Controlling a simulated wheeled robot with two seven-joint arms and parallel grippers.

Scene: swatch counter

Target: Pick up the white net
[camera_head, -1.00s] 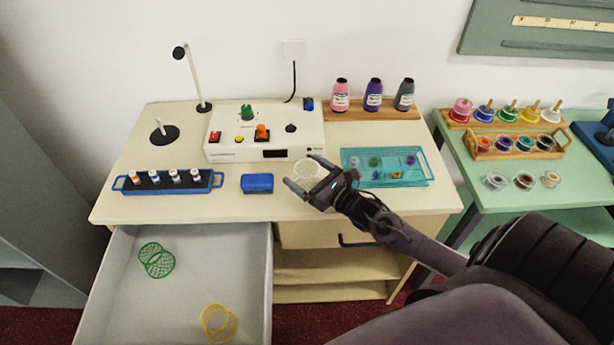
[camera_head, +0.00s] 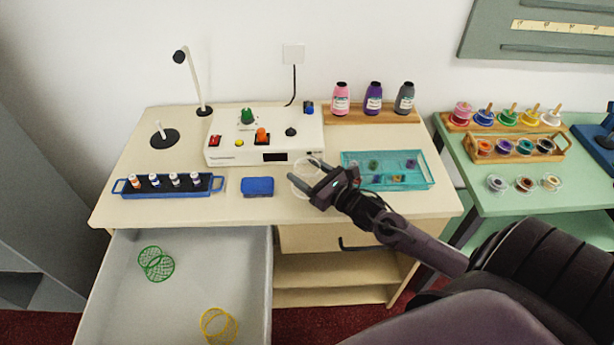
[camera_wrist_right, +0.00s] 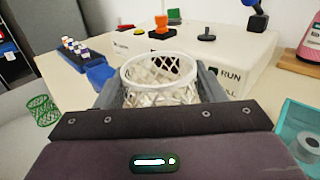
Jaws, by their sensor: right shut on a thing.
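The white net (camera_wrist_right: 160,82) is a small open mesh basket with a round white rim. In the right wrist view it sits between the two fingers of my right gripper (camera_wrist_right: 160,92), which is shut on it. In the head view the right gripper (camera_head: 302,178) is over the counter's front middle, and the pale net (camera_head: 304,166) shows faintly at its fingers. I cannot tell whether the net touches the counter. My left gripper is in neither view.
A blue box (camera_head: 257,186) lies left of the gripper, and a teal tray (camera_head: 425,180) is just right. The white control box (camera_head: 225,148) stands behind. The open drawer (camera_head: 100,312) holds green (camera_head: 156,264) and yellow nets (camera_head: 218,325).

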